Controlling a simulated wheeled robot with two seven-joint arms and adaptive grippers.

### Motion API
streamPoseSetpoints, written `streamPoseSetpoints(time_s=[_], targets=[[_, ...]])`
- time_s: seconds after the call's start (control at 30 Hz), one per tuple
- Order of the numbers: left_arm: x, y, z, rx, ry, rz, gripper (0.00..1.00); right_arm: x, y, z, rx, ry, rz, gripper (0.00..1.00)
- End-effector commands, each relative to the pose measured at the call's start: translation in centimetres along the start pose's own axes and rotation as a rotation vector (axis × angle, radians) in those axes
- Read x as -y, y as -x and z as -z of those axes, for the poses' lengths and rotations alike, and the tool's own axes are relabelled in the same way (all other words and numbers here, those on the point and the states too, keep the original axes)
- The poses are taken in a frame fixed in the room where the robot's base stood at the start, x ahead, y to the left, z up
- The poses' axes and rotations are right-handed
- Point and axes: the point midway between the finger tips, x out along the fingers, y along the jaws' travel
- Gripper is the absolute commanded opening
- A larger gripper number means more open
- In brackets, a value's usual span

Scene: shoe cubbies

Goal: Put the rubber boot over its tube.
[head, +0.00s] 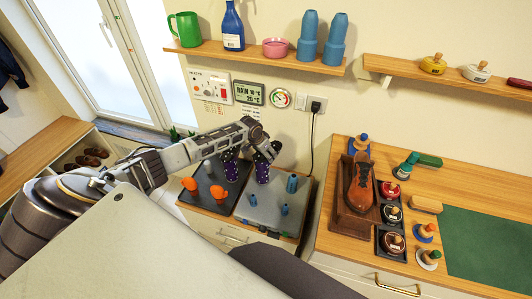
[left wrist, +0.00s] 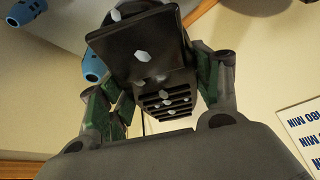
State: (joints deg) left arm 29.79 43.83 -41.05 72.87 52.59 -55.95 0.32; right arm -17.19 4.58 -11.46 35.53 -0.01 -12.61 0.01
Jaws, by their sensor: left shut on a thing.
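A dark purple boot with white dots (head: 262,173) is under my left gripper (head: 270,150), which is shut on it. In the left wrist view the held boot (left wrist: 150,50) shows its dark, ridged sole between the fingers (left wrist: 160,100). A second dotted boot (head: 232,167) is just left of it, partly hidden by my arm. The grey dryer top (head: 262,211) bears a blue tube (head: 292,184) right of the held boot, and shorter blue pegs (head: 284,208). A blue tube with holes (left wrist: 95,68) also shows beside the boot. Whether a tube is inside the held boot is hidden.
Orange shoe pieces (head: 190,184) lie on the dark mat (head: 200,202) at the left. A shelf (head: 250,57) with bottles and cups hangs above. A counter with a brown shoe (head: 361,190) and polish tins (head: 391,214) stands at the right.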

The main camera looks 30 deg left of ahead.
Motion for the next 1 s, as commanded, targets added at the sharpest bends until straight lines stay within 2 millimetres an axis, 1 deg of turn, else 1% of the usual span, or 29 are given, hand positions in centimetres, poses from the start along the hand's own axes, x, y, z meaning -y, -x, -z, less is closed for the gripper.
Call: streamPoseSetpoints(time_s=[0.8,0.83,1.0], targets=[[0.0,-1.1,-0.4,-0.002,0.000,0.000,0.31,0.0,-0.7,-0.1,0.000,0.000,0.000,0.40],[0.0,-1.1,-0.4,-0.002,0.000,0.000,0.68,0.0,-0.7,-0.1,0.000,0.000,0.000,0.40],[0.0,-1.1,-0.4,-0.002,0.000,0.000,0.89,0.0,-0.7,-0.1,0.000,0.000,0.000,0.40]])
